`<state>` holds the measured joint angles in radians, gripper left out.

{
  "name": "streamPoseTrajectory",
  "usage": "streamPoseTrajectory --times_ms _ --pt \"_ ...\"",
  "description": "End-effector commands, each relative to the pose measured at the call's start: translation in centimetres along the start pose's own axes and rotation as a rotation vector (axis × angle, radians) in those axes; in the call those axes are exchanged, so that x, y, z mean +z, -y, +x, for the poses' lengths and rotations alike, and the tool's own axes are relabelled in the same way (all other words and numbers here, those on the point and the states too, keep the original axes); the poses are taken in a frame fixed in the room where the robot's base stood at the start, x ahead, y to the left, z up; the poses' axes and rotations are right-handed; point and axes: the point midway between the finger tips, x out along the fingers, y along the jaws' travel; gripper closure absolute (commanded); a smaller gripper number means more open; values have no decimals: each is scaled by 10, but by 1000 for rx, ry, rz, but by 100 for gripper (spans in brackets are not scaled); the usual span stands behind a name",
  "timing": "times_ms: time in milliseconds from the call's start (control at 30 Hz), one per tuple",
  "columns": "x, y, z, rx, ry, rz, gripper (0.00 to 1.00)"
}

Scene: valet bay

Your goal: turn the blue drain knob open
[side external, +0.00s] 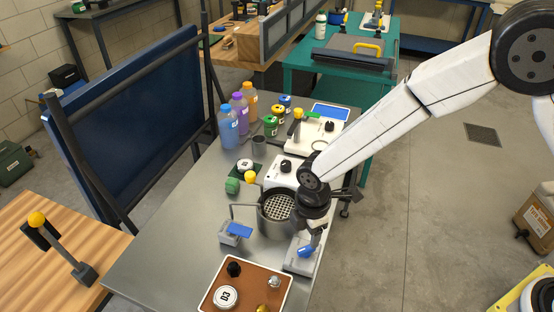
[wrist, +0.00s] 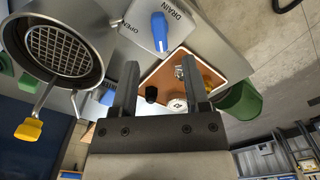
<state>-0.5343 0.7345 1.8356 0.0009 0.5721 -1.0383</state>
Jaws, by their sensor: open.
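The blue drain knob (wrist: 160,32) is a long handle on a light grey plate (wrist: 177,14) lettered DRAIN and OPEN. In the wrist view the handle lies nearly upright in the picture, with OPEN to its left and DRAIN to its upper right. In the side view the blue knob (side external: 306,251) shows just below my gripper (side external: 315,238). In the wrist view my gripper (wrist: 160,68) is open and empty, and its fingers point toward the knob, one on each side of its line. I cannot tell the exact height gap.
A metal pot with a strainer (side external: 278,207) stands close beside the plate, with a yellow-ended handle (wrist: 28,130) sticking out. A brown tray (side external: 251,270) with small parts lies at the front. Several bottles and jars stand farther back. Open floor lies to the right.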

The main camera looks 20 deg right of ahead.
Motion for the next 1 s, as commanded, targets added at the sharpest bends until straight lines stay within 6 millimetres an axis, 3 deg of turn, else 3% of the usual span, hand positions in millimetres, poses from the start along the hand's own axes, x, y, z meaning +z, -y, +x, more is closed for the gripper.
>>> streamPoseTrajectory --times_ms 433,933,967,1000 --pt "0 0 48 -1 -1 0 41" --pt "0 0 58 1 -2 0 41" --pt "0 0 58 1 -2 0 48" --pt "0 0 58 0 -2 0 60"
